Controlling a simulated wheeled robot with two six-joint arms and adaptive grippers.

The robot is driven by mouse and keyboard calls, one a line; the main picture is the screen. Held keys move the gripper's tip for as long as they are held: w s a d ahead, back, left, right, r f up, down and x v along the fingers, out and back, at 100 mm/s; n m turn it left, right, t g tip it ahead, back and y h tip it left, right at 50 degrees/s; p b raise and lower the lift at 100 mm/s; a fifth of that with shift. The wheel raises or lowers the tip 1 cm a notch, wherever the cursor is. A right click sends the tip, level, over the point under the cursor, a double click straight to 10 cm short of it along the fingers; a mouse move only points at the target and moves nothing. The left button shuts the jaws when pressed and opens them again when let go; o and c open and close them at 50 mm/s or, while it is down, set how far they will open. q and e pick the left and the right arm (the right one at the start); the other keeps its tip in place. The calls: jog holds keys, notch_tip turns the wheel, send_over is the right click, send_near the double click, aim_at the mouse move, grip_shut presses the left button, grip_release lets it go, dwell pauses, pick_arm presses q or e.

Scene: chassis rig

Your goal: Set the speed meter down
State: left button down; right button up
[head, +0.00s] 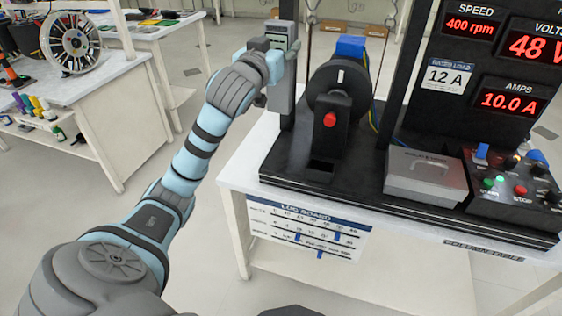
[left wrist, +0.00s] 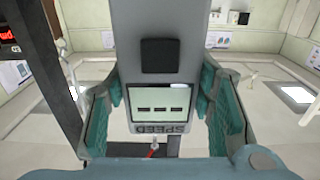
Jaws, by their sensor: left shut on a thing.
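The speed meter (left wrist: 160,75) is a grey handheld device with a black square, a small display showing dashes, and a SPEED label that reads upside down in the left wrist view. My left gripper (left wrist: 160,105) has its teal fingers on both sides of it. My right gripper is not in view.
The black rig base (head: 300,180) stands on a white table (head: 235,165), carrying a dark wheel (head: 322,85), a grey lidded box (head: 425,178) and a control panel (head: 510,190). Its display reads 400 rpm. Another white table (head: 95,85) with a spoked wheel (head: 72,42) stands left. Open floor lies between.

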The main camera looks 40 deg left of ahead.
pick_arm(q)
notch_tip(320, 180, down, 20)
jog(key=b, duration=0.6)
jog(key=shift+r, duration=0.25)
jog(key=c, duration=0.7)
grip_release()
jog(key=shift+a, duration=0.1)
jog(key=shift+c, duration=0.2)
jog(key=shift+s, duration=0.1)
